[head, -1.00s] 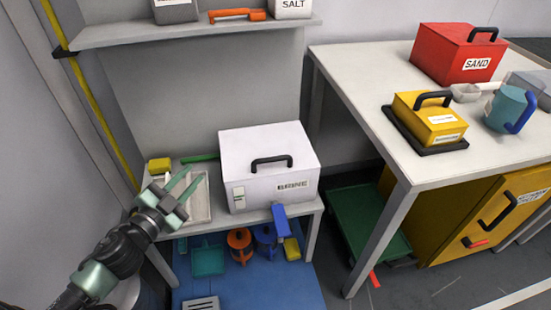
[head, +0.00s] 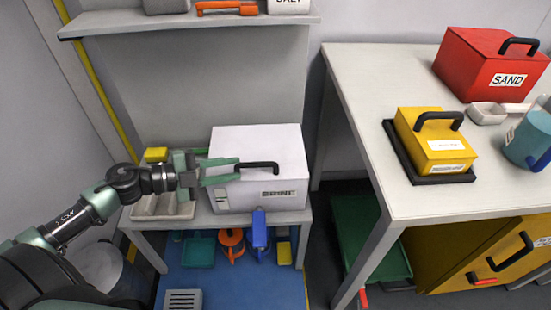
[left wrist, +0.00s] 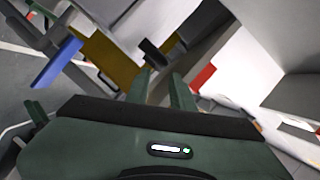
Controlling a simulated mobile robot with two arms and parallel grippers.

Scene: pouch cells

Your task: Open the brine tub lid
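The lid looks shut. My left gripper (head: 238,170) comes in from the left, its green fingers in front of the tub's left part, tips close to the handle's left end. In the left wrist view, the two fingers (left wrist: 164,82) stand apart with a gap and nothing held. A dark handle-like piece (left wrist: 152,54) shows just beyond their tips. My right gripper is not seen.
A grey divided tray (head: 150,208) and a yellow block (head: 156,154) lie left of the tub. A blue piece (head: 259,228) sticks out at the table's front. A shelf (head: 185,22) hangs above. The right table (head: 350,95) holds a red sand box (head: 470,65) and a yellow box (head: 425,150).

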